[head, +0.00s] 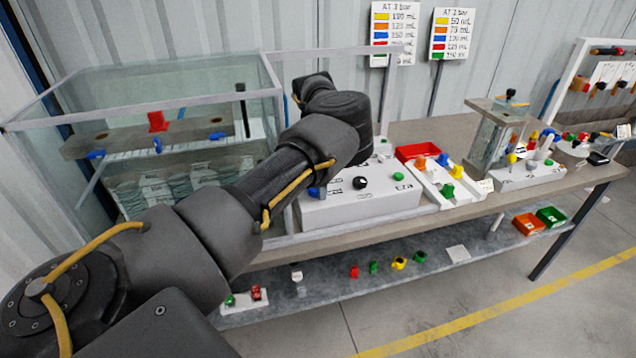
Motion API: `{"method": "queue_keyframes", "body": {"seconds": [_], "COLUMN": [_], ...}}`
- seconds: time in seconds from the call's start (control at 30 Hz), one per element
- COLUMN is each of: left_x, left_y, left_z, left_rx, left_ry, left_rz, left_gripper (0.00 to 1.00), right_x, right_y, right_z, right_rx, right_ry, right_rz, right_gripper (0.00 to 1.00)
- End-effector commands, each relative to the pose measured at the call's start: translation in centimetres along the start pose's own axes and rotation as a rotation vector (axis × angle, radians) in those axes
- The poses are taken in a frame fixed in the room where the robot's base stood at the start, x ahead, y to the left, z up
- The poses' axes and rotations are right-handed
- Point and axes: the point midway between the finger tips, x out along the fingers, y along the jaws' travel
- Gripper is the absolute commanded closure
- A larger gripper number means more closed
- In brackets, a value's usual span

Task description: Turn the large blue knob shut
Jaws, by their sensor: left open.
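A blue knob (315,192) shows on the front left of the white control box (350,208), partly covered by my left arm. I cannot tell from here how far it is turned. A black knob (360,183) and a green knob (398,177) sit to its right on the same box. My left arm reaches from the lower left across the tank and the box. My left gripper (312,88) is at the far end of this arm, above and behind the box. It is open, with its fingers mostly hidden behind the arm. My right gripper is out of view.
A glass tank (90,95) with a red knob (157,121) and small blue valves stands on the left. Right of the box are a red tray (418,151), a white tray with coloured knobs, and a clear column (495,138). Loose parts lie on the lower shelf (335,285).

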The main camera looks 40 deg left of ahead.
Motion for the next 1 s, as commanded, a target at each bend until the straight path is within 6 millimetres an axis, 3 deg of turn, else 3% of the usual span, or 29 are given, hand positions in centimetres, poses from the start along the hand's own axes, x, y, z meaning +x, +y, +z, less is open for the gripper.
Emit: {"method": "queue_keyframes", "body": {"seconds": [0.17, 0.6, 0.8, 1.0], "left_x": [-1.4, -9.3, -10.7, -10.8], "left_y": [0.0, 0.0, 0.0, 0.0], "left_z": [0.1, 0.1, 0.0, 0.0], "left_rx": [0.000, -0.001, -0.001, -0.001], "left_ry": [-0.004, -0.004, -0.001, 0.000], "left_rz": [0.002, 0.000, 0.000, 0.000], "left_gripper": [0.30, 0.30, 0.30, 0.30], "right_x": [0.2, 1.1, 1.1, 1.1], "right_y": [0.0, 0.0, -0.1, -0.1], "right_z": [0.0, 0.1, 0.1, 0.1], "right_rx": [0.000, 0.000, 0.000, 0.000], "right_ry": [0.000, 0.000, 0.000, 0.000], "right_rz": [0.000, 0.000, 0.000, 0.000], "right_gripper": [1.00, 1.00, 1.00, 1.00]}}
